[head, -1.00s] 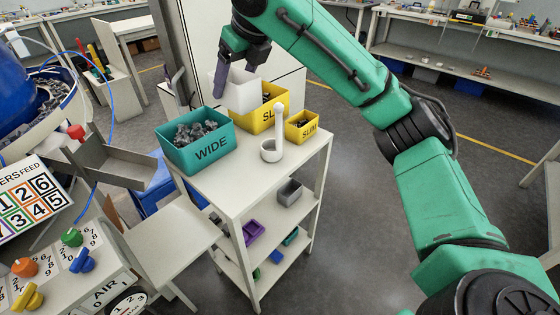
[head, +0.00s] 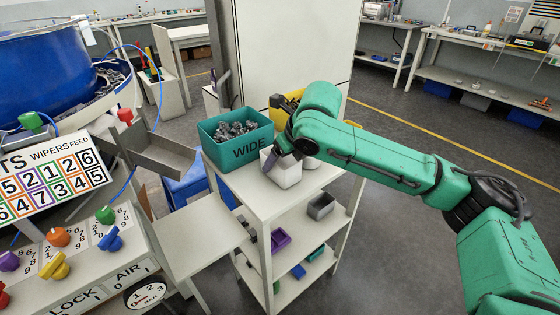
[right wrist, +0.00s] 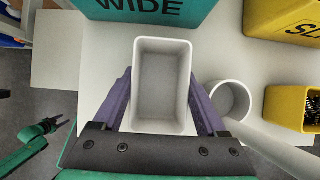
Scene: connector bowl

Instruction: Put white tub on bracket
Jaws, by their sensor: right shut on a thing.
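The white tub (head: 284,172) is a small open box, empty inside in the right wrist view (right wrist: 162,85). My right gripper (head: 272,163) is shut on it, with a purple finger on either side in the right wrist view (right wrist: 160,108). The tub is upright at the front edge of the cart top; I cannot tell whether it touches. A flat pale plate (head: 205,240), possibly the bracket, juts out below the chute, left of the cart and lower than its top. A green arm, likely my left, shows with its small dark gripper (right wrist: 57,123) in the right wrist view.
The teal WIDE bin (head: 228,150) stands behind and left of the tub. Yellow bins (right wrist: 285,18) and a white round cup (right wrist: 228,98) stand right of it. A grey metal chute (head: 158,150) overhangs the left side. The cart's lower shelves hold small bins.

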